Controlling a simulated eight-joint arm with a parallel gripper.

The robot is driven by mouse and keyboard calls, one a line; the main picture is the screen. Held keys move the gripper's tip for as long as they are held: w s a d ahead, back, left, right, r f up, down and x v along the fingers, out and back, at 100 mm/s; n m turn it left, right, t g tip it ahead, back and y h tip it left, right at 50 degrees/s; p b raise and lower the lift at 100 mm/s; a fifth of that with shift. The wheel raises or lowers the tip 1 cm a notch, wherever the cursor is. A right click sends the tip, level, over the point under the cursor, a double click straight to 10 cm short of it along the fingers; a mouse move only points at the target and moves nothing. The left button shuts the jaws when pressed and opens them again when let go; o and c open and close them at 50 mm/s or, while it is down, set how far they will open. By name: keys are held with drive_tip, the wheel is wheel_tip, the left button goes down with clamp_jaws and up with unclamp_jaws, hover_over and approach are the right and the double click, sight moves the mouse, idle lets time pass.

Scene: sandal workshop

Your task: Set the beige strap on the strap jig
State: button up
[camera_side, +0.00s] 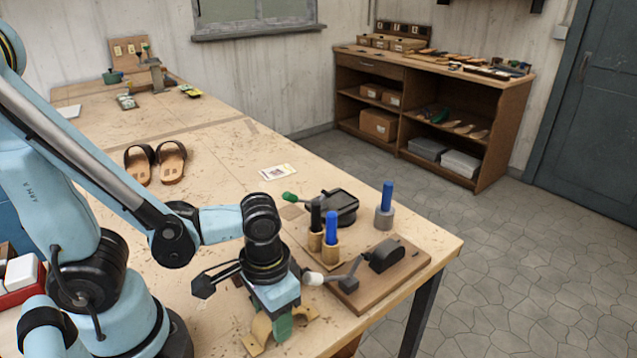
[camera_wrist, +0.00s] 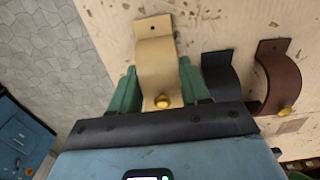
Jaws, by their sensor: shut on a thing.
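The beige strap (camera_wrist: 155,58) is an arched band with a hole at one end and a brass stud at the other. My gripper (camera_wrist: 157,80) has its green fingers on either side of it and is shut on it. In the side view the beige strap (camera_side: 261,329) shows under my gripper (camera_side: 283,326), at the table's near edge. It is low over the tabletop; whether it touches the top I cannot tell. A wooden board (camera_side: 408,268) with a black block and a white-knobbed lever stands to the right; I cannot tell whether it is the strap jig.
A black strap (camera_wrist: 218,72) and a brown strap (camera_wrist: 279,78) lie right of the beige one in the wrist view. Blue- and black-handled tools (camera_side: 331,230) stand upright near the board. A pair of sandals (camera_side: 172,162) lies farther back. The table's middle is largely clear.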

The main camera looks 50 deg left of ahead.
drive_tip(key=o, duration=1.1)
drive_tip(key=shift+f, duration=0.15)
drive_tip(key=shift+r, duration=0.2)
drive_tip(key=shift+r, duration=5.8)
drive_tip(key=w+a+t, duration=0.2)
drive_tip(key=w, duration=0.1)
drive_tip(key=w+a+t, duration=0.2)
drive_tip(key=w+a, duration=0.1)
drive_tip(key=w+a+t, duration=0.2)
drive_tip(key=w+t, duration=0.1)
drive_tip(key=shift+w+a+r, duration=0.15)
drive_tip(key=shift+a+r, duration=0.05)
drive_tip(key=shift+a, duration=0.05)
